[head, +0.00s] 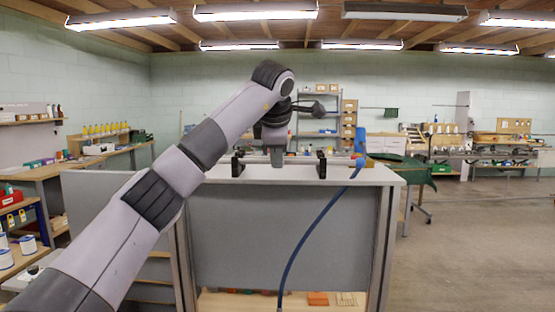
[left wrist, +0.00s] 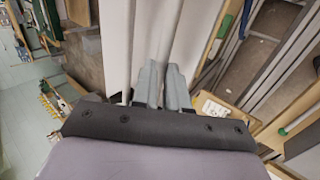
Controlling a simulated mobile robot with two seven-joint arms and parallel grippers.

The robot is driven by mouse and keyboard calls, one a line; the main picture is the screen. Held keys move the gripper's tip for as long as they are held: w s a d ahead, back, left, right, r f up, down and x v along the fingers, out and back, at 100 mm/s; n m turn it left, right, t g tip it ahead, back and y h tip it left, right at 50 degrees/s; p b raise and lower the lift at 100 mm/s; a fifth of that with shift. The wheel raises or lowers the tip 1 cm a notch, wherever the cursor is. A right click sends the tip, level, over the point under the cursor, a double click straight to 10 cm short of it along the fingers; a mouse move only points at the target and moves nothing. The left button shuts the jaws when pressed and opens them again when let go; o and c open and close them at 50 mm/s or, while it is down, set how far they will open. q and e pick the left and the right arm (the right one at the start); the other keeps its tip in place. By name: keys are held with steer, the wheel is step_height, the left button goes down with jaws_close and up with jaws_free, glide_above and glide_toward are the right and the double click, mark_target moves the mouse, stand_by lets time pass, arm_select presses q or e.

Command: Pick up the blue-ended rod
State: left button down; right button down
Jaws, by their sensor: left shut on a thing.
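The rod (head: 303,158) lies level across two black stands, the left stand (head: 238,164) and the right stand (head: 321,164), on top of a grey workbench. Its blue end (head: 360,161) sticks out past the right stand, and a blue cord (head: 318,218) hangs from there down the bench front. My left gripper (head: 277,161) points down between the stands and is shut on the rod's middle. My right gripper is not in view.
The grey bench top (head: 215,176) is mostly clear around the stands. A shelf unit (head: 318,100) with boxes stands behind it. Side benches (head: 60,172) line the left wall, and open floor (head: 480,240) lies at the right.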

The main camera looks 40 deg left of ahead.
arm_select(q)
step_height(320, 180, up, 10)
steer(key=shift+f, duration=0.25)
stand_by(0.3)
